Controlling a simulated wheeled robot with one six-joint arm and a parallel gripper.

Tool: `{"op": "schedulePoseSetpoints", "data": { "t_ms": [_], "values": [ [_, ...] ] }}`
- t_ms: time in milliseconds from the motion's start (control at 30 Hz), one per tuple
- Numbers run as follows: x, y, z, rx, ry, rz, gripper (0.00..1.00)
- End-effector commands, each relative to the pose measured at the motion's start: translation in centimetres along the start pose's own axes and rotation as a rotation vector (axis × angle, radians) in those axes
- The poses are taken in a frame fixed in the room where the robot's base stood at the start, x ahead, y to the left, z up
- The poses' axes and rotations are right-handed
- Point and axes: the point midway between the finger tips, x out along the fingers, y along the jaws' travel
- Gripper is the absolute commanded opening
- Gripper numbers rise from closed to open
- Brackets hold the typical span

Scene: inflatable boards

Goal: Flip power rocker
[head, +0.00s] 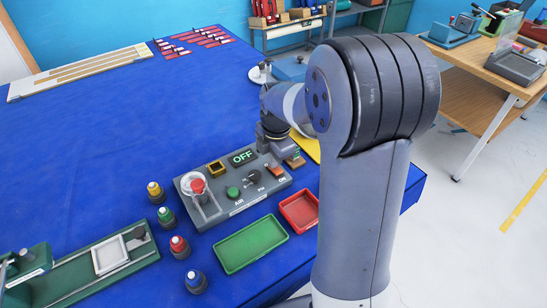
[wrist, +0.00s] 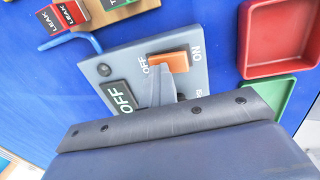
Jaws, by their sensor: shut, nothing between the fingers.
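The power rocker is an orange switch (wrist: 169,61) at the end of a grey control panel, with OFF and ON printed beside it in the wrist view. In the head view the rocker (head: 276,172) shows at the panel's right end. The panel (head: 240,201) carries a display (head: 243,157) that reads OFF. My gripper (wrist: 166,78) is shut and empty, its narrow fingertips at or just above the rocker's near edge. I cannot tell whether they touch it. In the head view the gripper's tip is mostly hidden by my wrist.
A red tray (head: 300,211) and a green tray (head: 251,245) lie in front of the panel. A covered red button (head: 198,186) and several coloured-top pieces (head: 166,216) stand at the left. LEAK blocks (wrist: 68,14) and a blue hook (wrist: 70,40) lie near the panel.

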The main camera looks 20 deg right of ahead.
Motion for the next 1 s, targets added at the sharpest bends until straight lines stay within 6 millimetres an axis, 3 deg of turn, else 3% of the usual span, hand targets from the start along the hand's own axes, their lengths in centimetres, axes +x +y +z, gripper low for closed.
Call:
{"op": "schedulePoseSetpoints", "data": {
  "t_ms": [400, 733, 867, 1000],
  "values": [
    [0.0, -1.8, 0.0, 0.001, 0.002, -0.009, 0.0],
    [-0.3, -1.7, 0.0, 0.001, 0.001, -0.005, 0.0],
    [-1.5, -1.6, 0.0, 0.0, 0.0, 0.0, 0.0],
    [-4.1, -1.6, 0.0, 0.001, -0.001, 0.0, 0.0]
  ]
}}
